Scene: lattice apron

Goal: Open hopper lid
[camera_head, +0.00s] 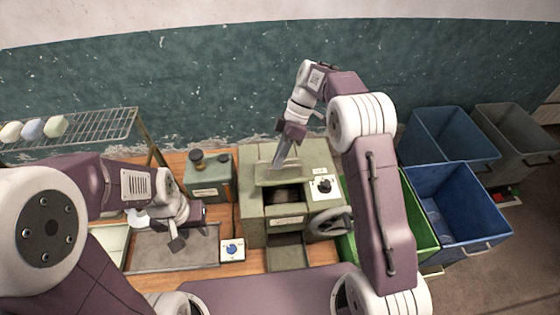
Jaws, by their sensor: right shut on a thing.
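The hopper is a boxy grey-green machine (262,222) on the wooden table in the middle. Its lid (268,174) stands tilted up at the top, and a dark opening (288,194) shows in front of it. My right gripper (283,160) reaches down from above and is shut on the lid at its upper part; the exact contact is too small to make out. My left gripper (188,230) is open and empty over the grey tray, left of the hopper and apart from it.
A handwheel (331,222) and a black knob (323,186) are on the hopper's right side. A small dial box (232,249) and a grey-green box (208,178) stand to its left. Green (418,222) and blue (462,208) bins are at the right. A wire rack (92,129) is at the left.

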